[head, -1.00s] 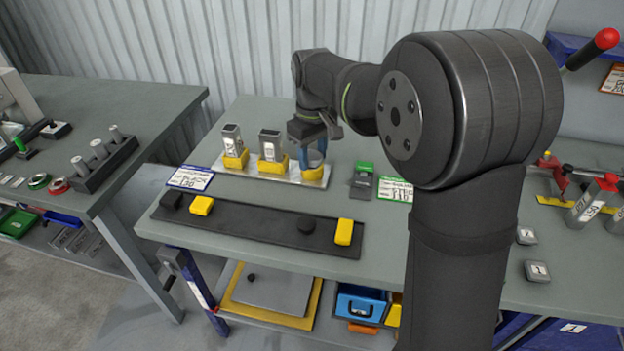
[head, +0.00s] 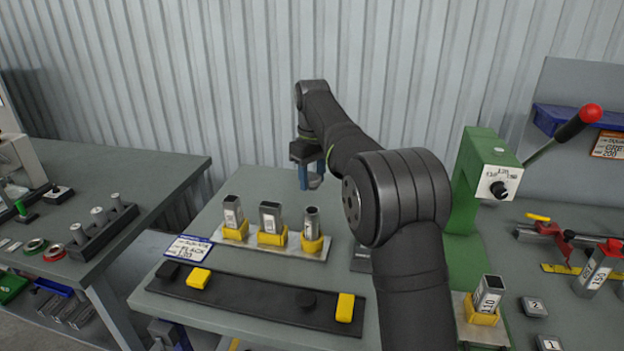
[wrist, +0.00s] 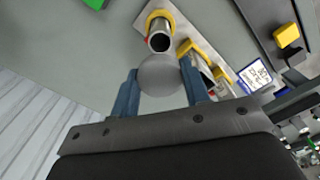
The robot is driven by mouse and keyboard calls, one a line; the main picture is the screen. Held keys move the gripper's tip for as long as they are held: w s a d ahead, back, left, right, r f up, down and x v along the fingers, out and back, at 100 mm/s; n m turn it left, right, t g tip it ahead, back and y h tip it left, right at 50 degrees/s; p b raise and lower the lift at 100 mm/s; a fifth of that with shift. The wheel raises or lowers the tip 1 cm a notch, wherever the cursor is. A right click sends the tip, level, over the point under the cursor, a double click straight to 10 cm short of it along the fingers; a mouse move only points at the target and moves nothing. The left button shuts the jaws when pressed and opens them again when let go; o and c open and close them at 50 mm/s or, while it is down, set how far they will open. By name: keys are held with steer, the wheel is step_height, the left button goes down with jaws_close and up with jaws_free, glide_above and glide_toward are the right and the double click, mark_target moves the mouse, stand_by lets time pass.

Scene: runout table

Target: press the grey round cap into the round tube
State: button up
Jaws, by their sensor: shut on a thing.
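The grey round cap (wrist: 160,73) sits between the fingers of my gripper (wrist: 160,88) in the wrist view. In the head view my gripper (head: 312,178) is shut on it, and the cap (head: 315,182) is small there. The round tube (head: 311,218) stands upright and open-topped in a yellow holder, rightmost of the three on a metal plate. In the wrist view the round tube's open mouth (wrist: 160,42) shows just beyond the cap, which overlaps its edge in the picture. In the head view the gripper appears above and behind the tube, apart from it.
A square tube (head: 233,212) and a rectangular tube (head: 270,217) stand left of the round one. A dark strip (head: 250,295) in front carries yellow and black caps. A green press (head: 478,170) stands on the right. The table behind the tubes looks clear.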

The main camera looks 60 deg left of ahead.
mark_target(313, 177)
steer(key=shift+f, duration=0.1)
steer(key=shift+f, duration=2.8)
steer(key=shift+f, duration=0.9)
steer(key=shift+r, duration=0.55)
steer(key=shift+f, duration=0.6)
stand_by(0.6)
steer(key=o, duration=1.1)
steer(key=shift+c, duration=0.2)
step_height(313, 177, up, 17)
steer(key=shift+r, duration=0.2)
